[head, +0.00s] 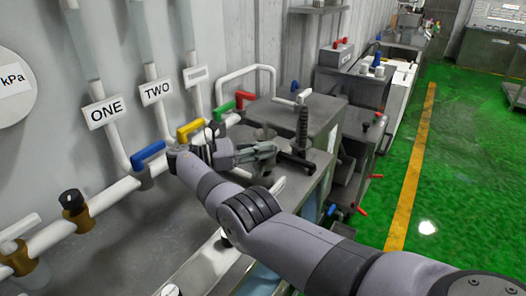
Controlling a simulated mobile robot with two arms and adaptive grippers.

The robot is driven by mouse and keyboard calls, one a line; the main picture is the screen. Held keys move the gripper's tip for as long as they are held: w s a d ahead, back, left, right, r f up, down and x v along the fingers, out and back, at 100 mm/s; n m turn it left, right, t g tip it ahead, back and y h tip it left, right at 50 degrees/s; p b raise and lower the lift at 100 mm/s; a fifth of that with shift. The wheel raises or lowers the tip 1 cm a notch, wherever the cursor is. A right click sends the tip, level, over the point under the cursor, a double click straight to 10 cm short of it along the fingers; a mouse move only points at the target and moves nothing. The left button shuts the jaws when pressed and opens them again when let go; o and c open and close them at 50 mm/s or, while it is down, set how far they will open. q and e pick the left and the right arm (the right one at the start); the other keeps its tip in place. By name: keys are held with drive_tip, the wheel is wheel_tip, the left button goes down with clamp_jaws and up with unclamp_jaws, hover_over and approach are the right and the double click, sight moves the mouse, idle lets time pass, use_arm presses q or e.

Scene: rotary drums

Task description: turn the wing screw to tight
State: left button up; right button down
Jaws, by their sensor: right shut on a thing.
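My right gripper (262,153) reaches in over the bench from the lower right. Its fingers are closed at the near side of a dark upright stand with a ribbed column (302,128) and a dark foot. The wing screw cannot be made out clearly; the fingers cover the spot where they grip. How far it is turned cannot be seen. My left gripper is not in view.
Along the wall at left run white pipes with a blue lever (148,154), a yellow lever (190,129), a green lever (223,110) and a black knob (72,199). A grey box (322,112) stands behind the stand. The green floor (462,160) at right is open.

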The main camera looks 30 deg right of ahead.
idle(0.4)
drive_tip(key=c, duration=1.6)
unclamp_jaws()
wheel_tip(320, 180, up, 10)
drive_tip(key=shift+r, duration=0.1)
drive_tip(key=shift+o, duration=0.2)
